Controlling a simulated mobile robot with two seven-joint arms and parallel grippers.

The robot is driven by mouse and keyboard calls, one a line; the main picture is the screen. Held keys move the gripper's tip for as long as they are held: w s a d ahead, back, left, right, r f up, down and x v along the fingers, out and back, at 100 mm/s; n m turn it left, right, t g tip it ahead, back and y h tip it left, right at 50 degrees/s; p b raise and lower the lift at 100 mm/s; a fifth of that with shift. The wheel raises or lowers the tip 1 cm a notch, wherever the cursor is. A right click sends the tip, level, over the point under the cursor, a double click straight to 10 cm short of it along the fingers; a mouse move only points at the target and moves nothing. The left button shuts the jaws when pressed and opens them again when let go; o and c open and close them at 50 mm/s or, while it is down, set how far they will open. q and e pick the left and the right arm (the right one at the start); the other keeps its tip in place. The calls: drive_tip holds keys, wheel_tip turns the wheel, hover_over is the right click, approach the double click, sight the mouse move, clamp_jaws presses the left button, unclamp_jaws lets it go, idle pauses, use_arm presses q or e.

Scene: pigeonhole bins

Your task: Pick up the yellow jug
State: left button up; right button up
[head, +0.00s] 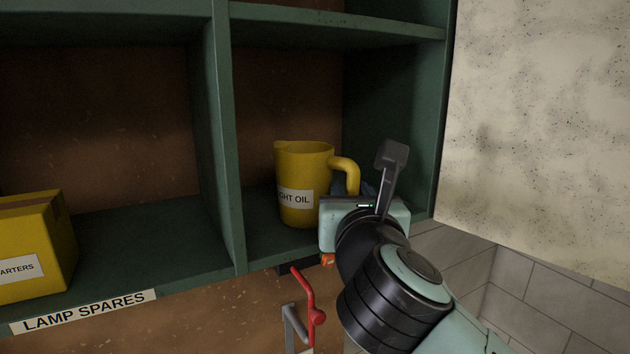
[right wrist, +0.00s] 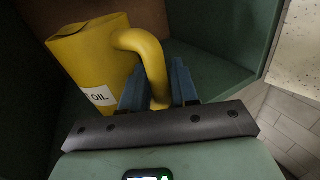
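The yellow jug (head: 303,170) stands upright on the floor of the right-hand green compartment, its handle pointing right. Its label is partly cut off and reads "GHT OIL". The jug also shows in the right wrist view (right wrist: 92,62). My right gripper (right wrist: 158,88) has its two blue fingers on either side of the lower part of the handle, close against it; it looks shut on the handle. In the head view the right gripper's body hides most of its fingers and the handle's lower end. My left gripper is not in view.
A green upright divider (head: 217,140) stands left of the jug, and a shelf board (head: 340,25) lies above it. A yellow box (head: 35,245) sits in the left compartment above a "LAMP SPARES" label (head: 84,311). A red lever (head: 308,305) is below the shelf edge.

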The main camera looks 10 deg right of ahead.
drive_tip(key=shift+w+f, duration=0.1)
drive_tip(key=shift+w, duration=0.05)
drive_tip(key=shift+s, duration=0.65)
clamp_jaws()
drive_tip(key=shift+w, duration=0.25)
wheel_tip(320, 180, up, 10)
drive_tip(key=shift+s+a+f, duration=0.1)
drive_tip(key=shift+f, duration=0.15)
drive_tip(key=shift+r, duration=0.3)
